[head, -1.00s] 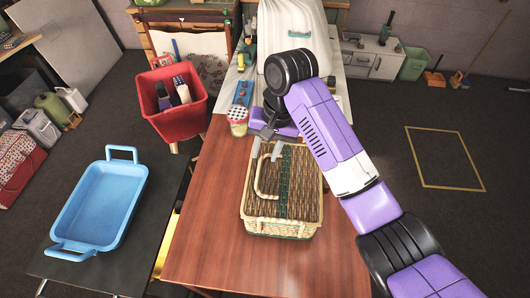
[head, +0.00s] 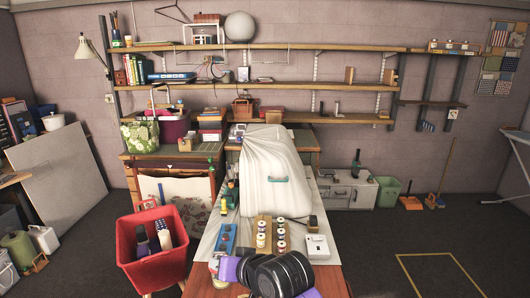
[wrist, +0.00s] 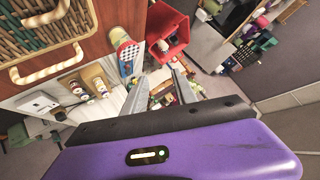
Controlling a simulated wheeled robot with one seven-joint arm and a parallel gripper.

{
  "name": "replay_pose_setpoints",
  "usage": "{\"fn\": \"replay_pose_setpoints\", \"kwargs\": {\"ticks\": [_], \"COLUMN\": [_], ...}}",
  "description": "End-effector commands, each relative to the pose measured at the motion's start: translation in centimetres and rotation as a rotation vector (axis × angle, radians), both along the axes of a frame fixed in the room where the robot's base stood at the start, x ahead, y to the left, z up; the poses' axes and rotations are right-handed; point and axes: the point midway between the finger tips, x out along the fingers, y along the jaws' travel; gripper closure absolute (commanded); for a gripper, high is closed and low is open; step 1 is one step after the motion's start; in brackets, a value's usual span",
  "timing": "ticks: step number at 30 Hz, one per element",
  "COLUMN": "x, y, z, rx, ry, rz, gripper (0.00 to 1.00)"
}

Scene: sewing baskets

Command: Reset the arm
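My arm shows at the bottom centre of the head view, with black joints (head: 282,272) and a purple part; its fingers do not show there. In the wrist view my gripper (wrist: 158,70) is open, its two grey fingers apart with nothing held between them. The wicker basket (wrist: 38,28) with its looped handle (wrist: 48,72) lies at the upper left of the wrist view, apart from the fingers. The basket is out of frame or hidden in the head view.
A jar with a checkered lid (wrist: 129,50) stands near the left finger in the wrist view. A red bin (head: 153,250) stands left of the table. Spools (head: 262,232), a white device (head: 317,247) and a white-covered object (head: 275,172) are behind my arm.

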Motion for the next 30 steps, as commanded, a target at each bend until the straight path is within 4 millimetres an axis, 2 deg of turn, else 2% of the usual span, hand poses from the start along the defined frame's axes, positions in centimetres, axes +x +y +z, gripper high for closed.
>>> {"fn": "replay_pose_setpoints", "kwargs": {"ticks": [1, 5, 8, 14, 20, 30], "x": [-0.8, -2.5, -4.4, -9.3, -15.4, -27.5], "y": [-0.3, -1.9, -3.9, -8.8, -14.2, -22.5], "z": [-0.6, -0.8, -1.1, -1.8, -2.3, -1.8], "rx": [0.035, 0.102, 0.135, 0.152, 0.112, -0.048], "ry": [-0.046, -0.189, -0.288, -0.447, -0.572, -0.706], "rz": [-0.013, -0.063, -0.113, -0.229, -0.342, -0.477], "gripper": [0.67, 0.67, 0.67, 0.67, 0.67, 0.67]}}
